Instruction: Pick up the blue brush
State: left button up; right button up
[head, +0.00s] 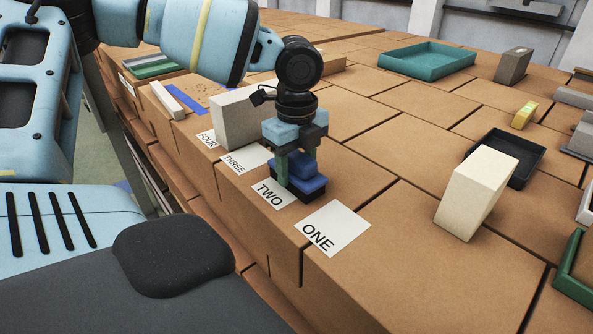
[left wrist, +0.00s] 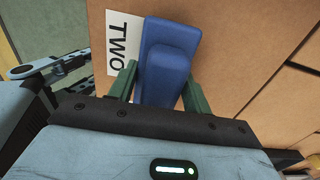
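The blue brush (head: 312,185) has a stepped blue top and a dark underside. It rests on the brown brick surface beside the card marked TWO (head: 272,194). My left gripper (head: 296,168) points down over it, with green fingers on either side of the brush's raised part. In the left wrist view the brush (left wrist: 168,50) lies between the two green fingers. Whether the fingers press on it or leave a small gap is not clear. The card also shows in the left wrist view (left wrist: 122,30). My right gripper is not in view.
Cards ONE (head: 332,228), THREE (head: 245,158) and FOUR (head: 207,139) line the front edge. A pale block (head: 240,118) stands behind the gripper. A cream block (head: 474,192), black tray (head: 522,158) and teal tray (head: 428,60) are to the right. The middle bricks are clear.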

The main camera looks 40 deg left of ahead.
aim_at(297, 153)
pick_arm(q)
jog(key=c, duration=0.5)
jog(key=shift+r, duration=0.15)
jog(key=shift+c, duration=0.2)
jog(key=shift+r, duration=0.5)
notch_tip(297, 153, up, 2)
jog(key=shift+r, duration=0.15)
jog(key=s+d, duration=0.3)
jog(key=s, duration=0.4)
jog(key=s+d+r, duration=0.1)
jog(key=s+d, duration=0.2)
jog(key=s, duration=0.4)
jog(key=shift+s+d+r, duration=0.2)
jog(key=shift+s, duration=0.15)
